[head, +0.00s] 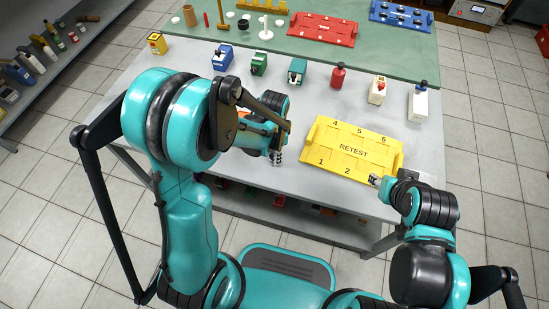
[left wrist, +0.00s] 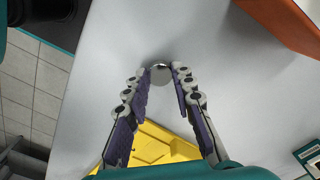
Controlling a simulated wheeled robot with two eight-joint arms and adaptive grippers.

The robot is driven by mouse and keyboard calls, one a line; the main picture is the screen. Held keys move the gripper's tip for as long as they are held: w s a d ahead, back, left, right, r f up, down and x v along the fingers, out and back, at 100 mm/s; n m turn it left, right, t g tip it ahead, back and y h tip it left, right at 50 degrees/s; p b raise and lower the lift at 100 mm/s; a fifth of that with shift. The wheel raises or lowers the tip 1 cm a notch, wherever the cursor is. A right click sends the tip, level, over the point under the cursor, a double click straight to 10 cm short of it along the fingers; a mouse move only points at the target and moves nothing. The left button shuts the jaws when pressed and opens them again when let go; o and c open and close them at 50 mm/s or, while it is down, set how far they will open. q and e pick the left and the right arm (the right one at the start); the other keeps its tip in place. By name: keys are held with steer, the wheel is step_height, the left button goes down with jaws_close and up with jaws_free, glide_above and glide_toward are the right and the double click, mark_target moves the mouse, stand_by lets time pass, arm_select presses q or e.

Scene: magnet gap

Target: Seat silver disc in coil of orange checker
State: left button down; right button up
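The small shiny silver disc (left wrist: 161,75) is between the fingertips of my left gripper (left wrist: 161,71) in the left wrist view, with a fingertip against each side. An orange body, seemingly the orange checker (left wrist: 285,18), shows at the top right of that view, apart from the disc. Its coil cannot be made out. In the head view my left arm mostly hides the orange checker (head: 258,125), and my left gripper (head: 277,158) points down over the table. My right gripper (head: 375,180) is by the lower right edge of the yellow tray; its fingers are too small to judge.
The yellow RETEST tray (head: 352,149) with numbered places lies right of my left gripper. Several coloured checkers, including a red one (head: 338,77) and a blue one (head: 222,58), stand in a row behind. A green mat (head: 270,52) with red and blue trays covers the back.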

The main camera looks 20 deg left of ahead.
arm_select(q)
steer(key=shift+r+p, duration=1.9)
steer(key=shift+r, duration=0.65)
arm_select(e)
step_height(320, 180, up, 4)
steer(key=shift+f, duration=0.1)
